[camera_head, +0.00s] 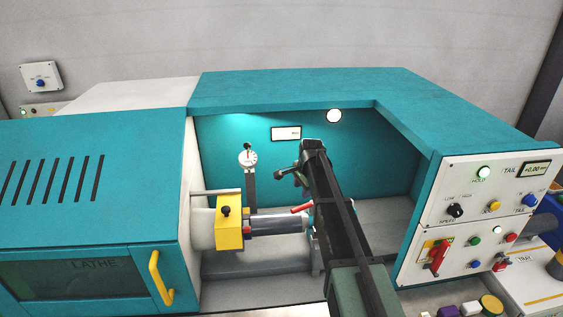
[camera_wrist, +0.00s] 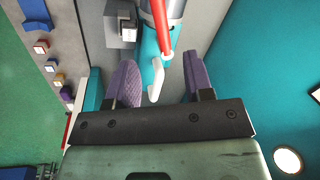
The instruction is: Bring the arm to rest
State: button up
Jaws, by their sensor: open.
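My gripper (camera_wrist: 161,72) is open in the wrist view, with a purple pad on each side and a dark bar behind them. A white, bent lever end (camera_wrist: 157,80) shows in the gap between the pads, below a red rod (camera_wrist: 160,22) and in front of a teal machine part (camera_wrist: 151,46). I cannot tell whether the pads touch anything, but nothing is clamped. In the head view my dark arm reaches from the bottom into the open bay of the teal lathe (camera_head: 290,91). The fingertips cannot be made out clearly there.
A yellow block (camera_head: 229,222) and a grey cylinder (camera_head: 277,222) stand left of my arm, with a dial gauge (camera_head: 247,158) behind. The control panel (camera_head: 472,215) is at right. Several coloured pieces, one yellow (camera_head: 491,304), lie at the bottom right. The bay's right side looks clear.

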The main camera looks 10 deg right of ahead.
jog(key=s+a+f+n+b, duration=0.3)
jog(key=s+f+n+b, duration=0.2)
jog(key=s, duration=0.5)
jog(key=s+a+f+n+g+b, duration=0.1)
jog(key=s+a+f+n+b, duration=0.2)
jog(key=s, duration=0.8)
jog(key=s+a+f+n+g+b, duration=0.1)
jog(key=s+a+f+n+b, duration=0.2)
jog(key=s+f+n+b, duration=0.3)
jog(key=s+f+b, duration=0.4)
jog(key=s, duration=0.1)
jog(key=shift+f+n+h, duration=0.2)
jog(key=shift+n+h, duration=0.1)
jog(key=shift+n, duration=0.1)
jog(key=shift+o, duration=0.2)
jog(key=shift+a, duration=0.1)
